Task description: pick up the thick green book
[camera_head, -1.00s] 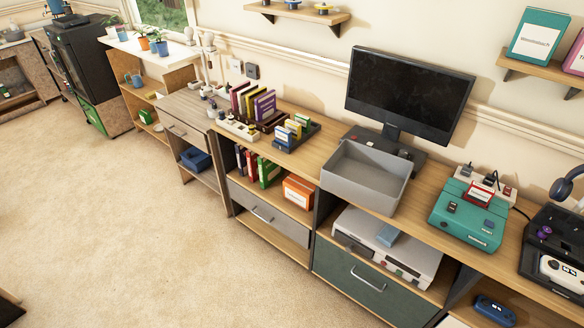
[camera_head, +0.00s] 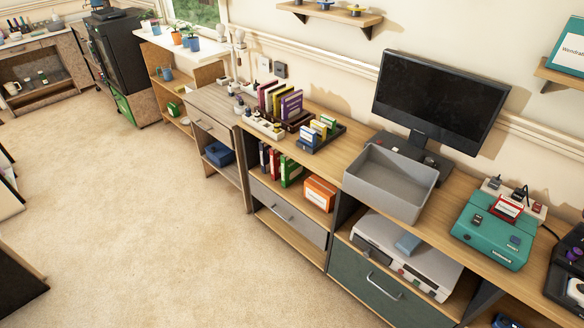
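A thick green book (camera_head: 290,171) stands upright in the open shelf under the desk, at the right end of a short row. Thinner red and dark-coloured books (camera_head: 273,163) stand to its left. Its spine faces the room and its sides are mostly hidden. Neither of my grippers is in view.
An orange box (camera_head: 320,193) sits right of the green book in the same shelf. A grey drawer (camera_head: 288,211) is below. The desk top holds a book rack (camera_head: 282,105), a grey bin (camera_head: 388,183), a monitor (camera_head: 440,100) and a teal device (camera_head: 492,228). The carpet (camera_head: 130,220) in front is clear.

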